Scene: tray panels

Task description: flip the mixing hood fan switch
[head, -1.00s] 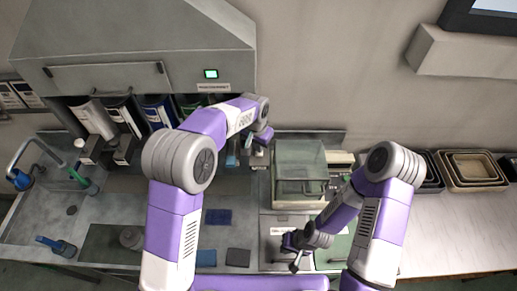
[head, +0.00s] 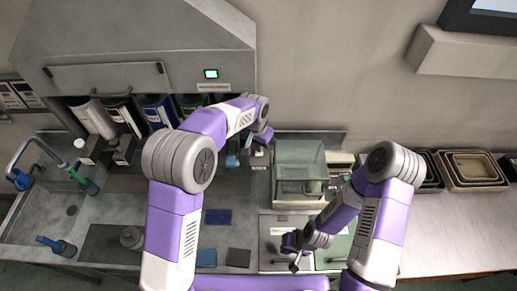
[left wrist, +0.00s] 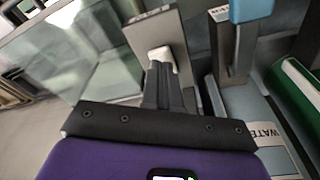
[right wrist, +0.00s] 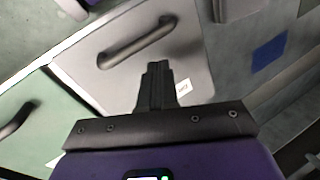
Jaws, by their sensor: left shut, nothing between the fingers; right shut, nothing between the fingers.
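The mixing hood (head: 130,40) fills the upper left of the head view, with a small lit green display (head: 211,74) and a label below it. In the left wrist view a grey plate (left wrist: 144,36) carries a white switch piece (left wrist: 161,56). My left gripper (left wrist: 161,72) is shut and empty, its fingertips right at the white piece; I cannot tell whether they touch. In the head view my left gripper (head: 262,138) is below the hood's right end. My right gripper (right wrist: 157,72) is shut and empty above a grey panel with a dark handle (right wrist: 137,42).
A clear-lidded box (head: 299,170) stands right of my left gripper. Nested trays (head: 470,168) lie at the right.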

